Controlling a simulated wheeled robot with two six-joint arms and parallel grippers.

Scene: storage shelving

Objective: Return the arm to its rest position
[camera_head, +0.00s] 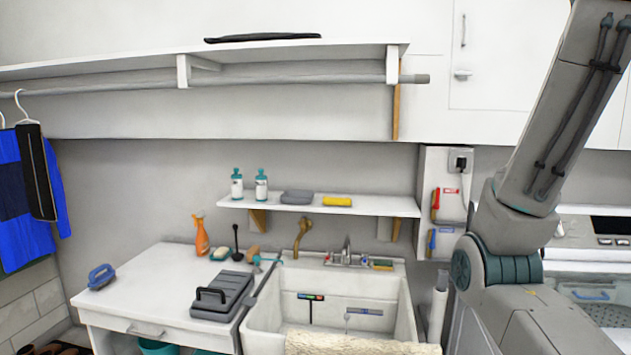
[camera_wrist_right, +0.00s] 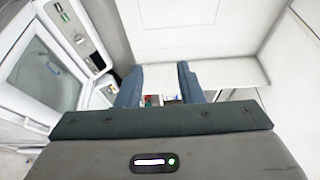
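My right arm (camera_head: 555,150) rises on the right of the head view, bent at the elbow, with its upper link running out of the top edge. Its gripper is outside the head view. In the right wrist view my right gripper (camera_wrist_right: 160,76) has its two fingers well apart. Nothing is held between them; small distant items show through the gap. My left arm and gripper are in neither view.
A sink (camera_head: 335,310) and a white counter (camera_head: 150,285) with a grey case (camera_head: 222,296) stand ahead. A small shelf (camera_head: 370,206) holds bottles. A long upper shelf (camera_head: 100,68) has a rail. A white-framed glass door (camera_wrist_right: 45,75) shows in the wrist view.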

